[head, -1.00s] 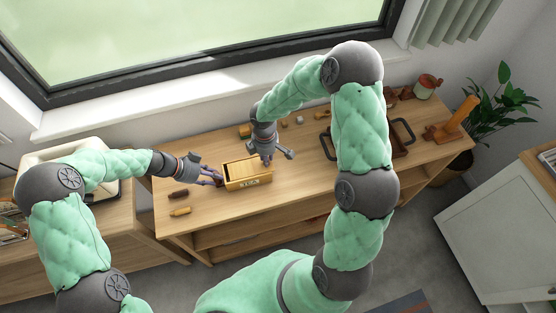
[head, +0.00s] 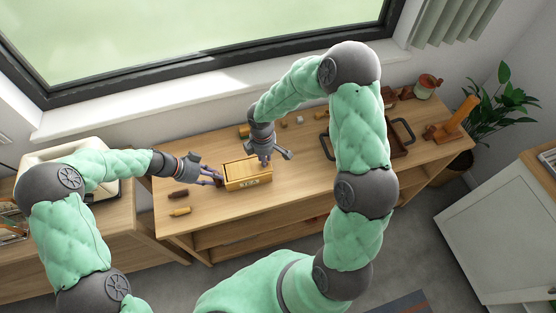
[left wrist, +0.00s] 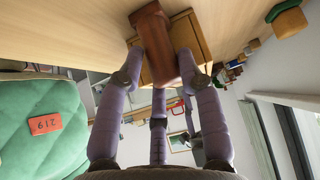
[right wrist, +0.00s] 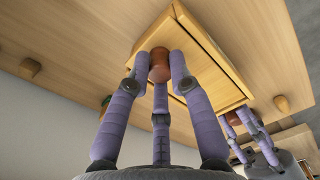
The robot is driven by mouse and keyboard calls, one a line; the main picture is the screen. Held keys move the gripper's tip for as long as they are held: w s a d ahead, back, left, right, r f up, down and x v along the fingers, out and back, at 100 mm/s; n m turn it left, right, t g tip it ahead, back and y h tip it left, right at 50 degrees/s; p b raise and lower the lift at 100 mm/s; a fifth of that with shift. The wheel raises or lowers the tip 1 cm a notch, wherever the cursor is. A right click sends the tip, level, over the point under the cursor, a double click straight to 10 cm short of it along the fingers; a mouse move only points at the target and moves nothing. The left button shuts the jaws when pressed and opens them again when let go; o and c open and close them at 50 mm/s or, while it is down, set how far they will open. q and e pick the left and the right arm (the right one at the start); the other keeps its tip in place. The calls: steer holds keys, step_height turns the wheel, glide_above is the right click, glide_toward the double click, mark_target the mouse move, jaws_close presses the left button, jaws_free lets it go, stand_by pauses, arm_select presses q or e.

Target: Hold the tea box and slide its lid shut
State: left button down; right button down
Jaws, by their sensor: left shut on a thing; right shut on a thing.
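The tea box (head: 248,184) is a light wooden box with a label on its front, standing on the wooden shelf top. My left gripper (head: 215,177) is at the box's left end. In the left wrist view its fingers are shut on a red-brown block-shaped handle (left wrist: 152,35) against the box (left wrist: 191,36). My right gripper (head: 265,160) is over the box's back right part. In the right wrist view its fingers are shut on a round red-brown knob (right wrist: 160,64) on the lid (right wrist: 205,82). The lid covers most of the top; its exact edge is partly hidden.
A dark brown piece (head: 178,194) and a yellow one (head: 180,211) lie left of the box. Several small blocks sit behind it. A dark tray (head: 398,149) with handles, a wooden stand (head: 456,118) and a red-green pot (head: 426,87) are to the right. The front edge is clear.

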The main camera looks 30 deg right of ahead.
steer(key=shift+a, duration=0.15)
steer(key=c, duration=1)
jaws_free()
steer(key=shift+c, duration=0.2)
step_height(320, 180, up, 12)
